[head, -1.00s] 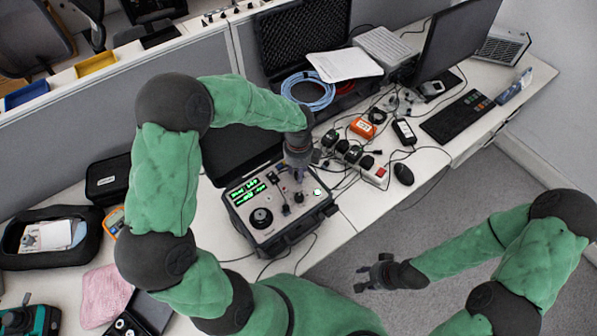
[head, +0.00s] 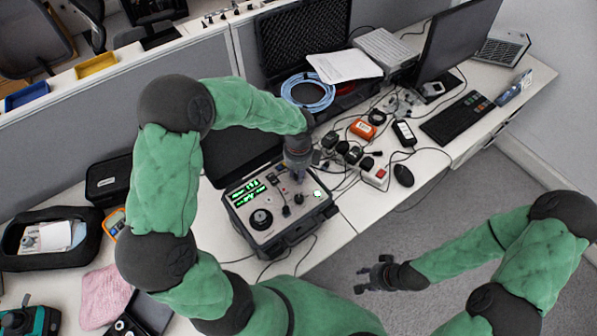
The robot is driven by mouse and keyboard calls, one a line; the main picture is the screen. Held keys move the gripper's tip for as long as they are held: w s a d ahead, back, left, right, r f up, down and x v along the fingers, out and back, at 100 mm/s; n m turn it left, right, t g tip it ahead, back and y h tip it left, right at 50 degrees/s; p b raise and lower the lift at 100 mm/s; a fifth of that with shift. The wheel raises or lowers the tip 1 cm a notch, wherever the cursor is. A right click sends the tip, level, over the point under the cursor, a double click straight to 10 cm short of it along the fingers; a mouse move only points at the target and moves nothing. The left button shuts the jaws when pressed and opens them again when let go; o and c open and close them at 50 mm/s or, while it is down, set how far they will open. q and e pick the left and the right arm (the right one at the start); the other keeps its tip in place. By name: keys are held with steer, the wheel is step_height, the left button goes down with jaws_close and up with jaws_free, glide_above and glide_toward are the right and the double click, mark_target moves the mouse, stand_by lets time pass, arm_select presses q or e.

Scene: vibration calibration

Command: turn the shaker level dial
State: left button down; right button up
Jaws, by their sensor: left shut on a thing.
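The shaker unit (head: 270,231) is an open dark case with a grey panel on the desk. It has a lit green display (head: 247,192), a round black shaker head (head: 261,219) and small knobs. My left gripper (head: 298,176) points down at the panel's upper right and is shut on what seems to be the level dial, which the fingers hide. My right gripper (head: 372,275) is empty, its fingers apart, over the floor right of the desk.
A power strip (head: 375,173), cables and a black mouse (head: 403,175) lie right of the unit. A keyboard (head: 457,117) and monitor (head: 455,40) stand farther right. A black pouch (head: 108,180) and pink cloth (head: 104,296) lie to the left.

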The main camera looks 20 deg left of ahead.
arm_select(q)
steer(key=n, duration=0.6)
steer(key=shift+n, duration=0.4)
steer(key=n+b, duration=0.1)
steer(key=n, duration=0.5)
steer(key=shift+b, duration=0.3)
steer(key=n+b, duration=0.1)
steer(key=n, duration=0.5)
steer(key=shift+n+b, duration=0.3)
steer(key=n+b, duration=0.1)
steer(key=n, duration=0.5)
steer(key=c, duration=1.2)
jaws_free()
steer(key=shift+c, duration=0.2)
